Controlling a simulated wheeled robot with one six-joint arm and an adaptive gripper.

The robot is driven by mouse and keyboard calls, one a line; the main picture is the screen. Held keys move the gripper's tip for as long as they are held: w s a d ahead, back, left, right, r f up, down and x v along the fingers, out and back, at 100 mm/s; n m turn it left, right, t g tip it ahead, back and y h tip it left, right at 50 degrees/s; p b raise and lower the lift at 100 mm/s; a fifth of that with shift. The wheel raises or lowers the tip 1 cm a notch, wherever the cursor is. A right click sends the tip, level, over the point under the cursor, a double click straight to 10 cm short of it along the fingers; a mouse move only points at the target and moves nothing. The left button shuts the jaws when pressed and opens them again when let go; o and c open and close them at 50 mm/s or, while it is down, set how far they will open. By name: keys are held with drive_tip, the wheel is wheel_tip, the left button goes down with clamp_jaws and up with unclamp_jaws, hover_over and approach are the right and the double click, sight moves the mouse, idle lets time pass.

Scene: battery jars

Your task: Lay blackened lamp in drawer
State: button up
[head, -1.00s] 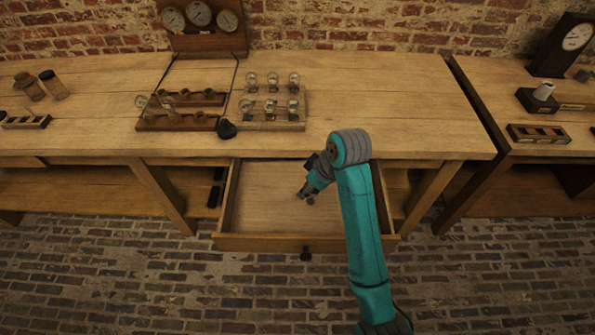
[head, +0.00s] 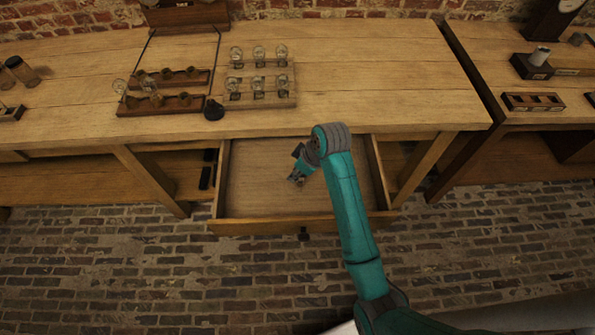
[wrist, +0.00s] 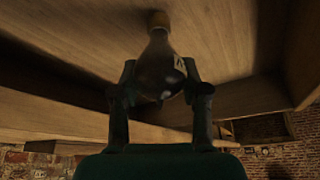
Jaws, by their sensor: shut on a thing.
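The blackened lamp (wrist: 158,68) shows in the wrist view as a dark, smoky glass bulb with a brass-coloured cap. My gripper (wrist: 160,82) is shut on its glass, one finger on each side, with the cap pointing away from my palm. In the head view my gripper (head: 297,179) is over the inside of the open drawer (head: 255,180). The lamp is too small and too hidden there to make out. The cap end appears close to a wooden surface of the drawer in the wrist view; I cannot tell whether it touches.
The drawer's front board (head: 260,227) and side walls surround my gripper. On the bench above stand a board of clear lamps (head: 260,98), a socket rack (head: 160,106) and a dark round object (head: 213,109). The drawer floor looks bare.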

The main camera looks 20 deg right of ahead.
drive_tip(key=shift+f, duration=0.55)
drive_tip(key=shift+f, duration=0.1)
drive_tip(key=o, duration=1.3)
drive_tip(key=v, duration=1.2)
